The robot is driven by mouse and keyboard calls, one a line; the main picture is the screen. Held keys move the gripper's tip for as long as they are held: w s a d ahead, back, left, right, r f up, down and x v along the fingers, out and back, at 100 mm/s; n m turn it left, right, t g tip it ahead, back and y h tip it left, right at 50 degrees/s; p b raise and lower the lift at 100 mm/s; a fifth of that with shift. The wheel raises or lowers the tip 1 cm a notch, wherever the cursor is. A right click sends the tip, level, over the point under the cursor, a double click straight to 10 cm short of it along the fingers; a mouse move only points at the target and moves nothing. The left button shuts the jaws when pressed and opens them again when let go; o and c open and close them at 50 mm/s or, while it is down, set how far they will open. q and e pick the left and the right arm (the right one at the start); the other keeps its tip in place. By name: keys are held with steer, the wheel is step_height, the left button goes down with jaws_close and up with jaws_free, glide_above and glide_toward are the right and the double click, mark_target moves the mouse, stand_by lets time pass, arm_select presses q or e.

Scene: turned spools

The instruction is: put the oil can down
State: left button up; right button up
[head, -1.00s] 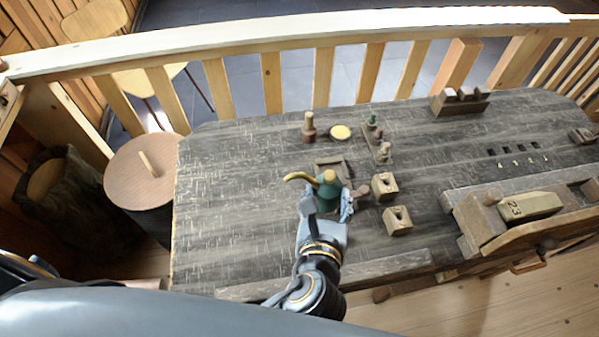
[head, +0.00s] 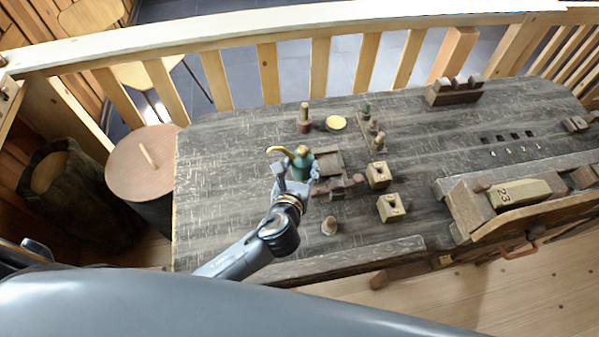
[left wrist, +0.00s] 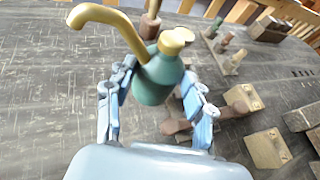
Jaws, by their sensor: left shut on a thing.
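The green oil can (head: 301,165) with a curved brass spout is in my left gripper (head: 297,182), over the left-middle part of the dark bench top (head: 225,210). In the left wrist view the green can (left wrist: 155,86) is between the two blue-grey fingers of the left gripper (left wrist: 158,100), which are shut on it. It leans in that picture, with its spout to the upper left. I cannot tell whether its base touches the bench. My right gripper is not in view.
Just right of the can are a shallow wooden tray (head: 329,163) and a brown wooden piece (head: 343,187). Two holed blocks (head: 390,207) stand farther right. A turned spool (head: 304,119) and a yellow disc (head: 336,123) are behind. The bench's left part is clear.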

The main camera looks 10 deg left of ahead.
mark_target(299, 174)
arm_select(q)
steer(key=shift+w+f, duration=0.1)
steer(key=shift+f, duration=1.45)
steer(key=shift+a+f+b, duration=0.1)
steer(key=shift+f+b, duration=0.05)
steer(key=shift+b, duration=0.15)
steer(key=o, duration=1.5)
steer(key=shift+o, duration=0.2)
